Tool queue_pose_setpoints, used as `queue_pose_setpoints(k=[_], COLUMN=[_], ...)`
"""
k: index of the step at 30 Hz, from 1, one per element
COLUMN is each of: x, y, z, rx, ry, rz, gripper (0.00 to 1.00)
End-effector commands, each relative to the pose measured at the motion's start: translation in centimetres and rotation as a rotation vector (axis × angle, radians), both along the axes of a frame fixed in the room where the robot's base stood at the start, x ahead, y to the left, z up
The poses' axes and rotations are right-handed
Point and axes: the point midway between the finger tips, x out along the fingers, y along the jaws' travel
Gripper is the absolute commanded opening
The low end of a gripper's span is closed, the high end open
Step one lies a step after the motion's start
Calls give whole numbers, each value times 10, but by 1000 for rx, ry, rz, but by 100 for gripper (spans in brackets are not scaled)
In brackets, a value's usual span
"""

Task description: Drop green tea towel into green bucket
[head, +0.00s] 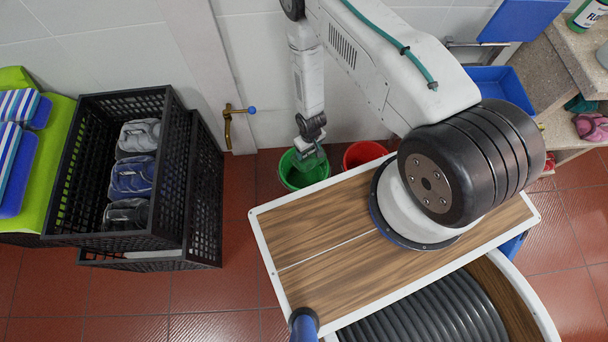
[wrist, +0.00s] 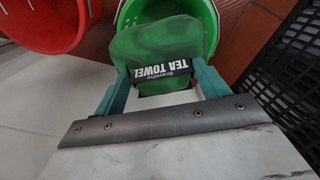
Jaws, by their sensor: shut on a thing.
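The green tea towel (wrist: 150,45) is a soft green bundle with a black label in the wrist view. My gripper (wrist: 155,75) is shut on it, with the teal fingers on either side of the label. The green bucket (wrist: 209,14) shows behind and past the towel, which hides much of its opening. In the head view the green bucket (head: 288,177) stands on the floor by the wall. My gripper (head: 308,148) hangs over the bucket there, and the towel (head: 312,161) shows below it, small and partly hidden.
A red bucket (head: 365,153) stands just right of the green one; it also shows in the wrist view (wrist: 50,38). Black crates (head: 205,195) with folded cloths stand to the left. A tap (head: 229,122) sticks out from the wall. Red floor tiles (head: 245,230) lie clear between crates and my base.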

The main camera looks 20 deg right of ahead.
Motion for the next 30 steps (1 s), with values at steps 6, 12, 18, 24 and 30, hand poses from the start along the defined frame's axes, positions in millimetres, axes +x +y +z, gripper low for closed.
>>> queue_pose_setpoints(k=[6, 12, 18, 24, 30], x=[-1, -1, 0, 0, 0], y=[-1, -1, -1, -1, -1], z=[-25, -45, -53, -53, -53], rx=[0, 0, 0, 0, 0], ry=[2, 2, 1, 1, 1], rz=[-1, -2, -2, -2, -2], gripper=[46, 46, 46, 46, 99])
